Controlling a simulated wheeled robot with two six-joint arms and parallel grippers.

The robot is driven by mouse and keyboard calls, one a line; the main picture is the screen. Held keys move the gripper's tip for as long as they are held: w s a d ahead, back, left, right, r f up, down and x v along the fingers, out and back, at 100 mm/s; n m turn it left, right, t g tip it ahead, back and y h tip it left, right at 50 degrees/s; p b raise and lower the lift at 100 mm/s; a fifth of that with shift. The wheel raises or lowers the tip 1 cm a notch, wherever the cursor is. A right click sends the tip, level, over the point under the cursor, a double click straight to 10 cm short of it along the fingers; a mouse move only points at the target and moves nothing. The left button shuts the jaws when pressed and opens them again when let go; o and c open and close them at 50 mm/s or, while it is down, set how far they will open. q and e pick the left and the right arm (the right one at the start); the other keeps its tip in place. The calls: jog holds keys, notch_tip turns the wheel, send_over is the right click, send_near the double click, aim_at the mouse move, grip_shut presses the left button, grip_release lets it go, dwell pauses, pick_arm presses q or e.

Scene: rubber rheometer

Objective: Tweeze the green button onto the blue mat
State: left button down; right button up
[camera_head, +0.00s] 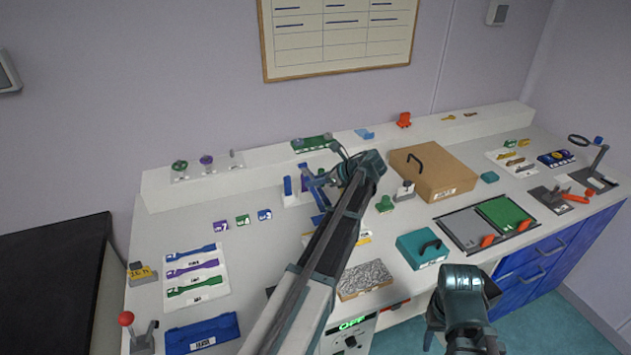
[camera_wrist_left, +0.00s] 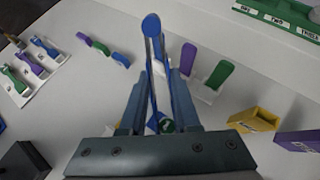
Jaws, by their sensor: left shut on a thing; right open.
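My left gripper (camera_head: 318,182) is shut on a slim blue tool with a round end, which looks like tweezers (camera_wrist_left: 151,27); it stands up between the fingers in the left wrist view. I cannot tell for sure which thing is the green button; a small green labelled piece (camera_head: 242,220) stands between a purple and a blue one on the table. A labelled blue flat piece (camera_head: 202,335), possibly the mat, lies at the front left. My right gripper (camera_head: 462,300) is open at the front right.
A purple upright tool (camera_wrist_left: 188,58) and a green one (camera_wrist_left: 218,75) stand beside my left gripper. A brown box (camera_head: 435,175), a teal case (camera_head: 422,248) and a grey textured block (camera_head: 365,280) are to the right.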

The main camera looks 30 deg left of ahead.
pick_arm(q)
jog(key=shift+f+b, duration=0.5)
jog(key=shift+f, duration=0.4)
pick_arm(e)
jog(key=shift+f, duration=0.9)
pick_arm(q)
jog(key=c, duration=1.1)
grip_release()
jog(key=shift+o, duration=0.2)
notch_tip(320, 180, up, 10)
jog(key=p, duration=1)
pick_arm(e)
notch_tip(320, 180, up, 10)
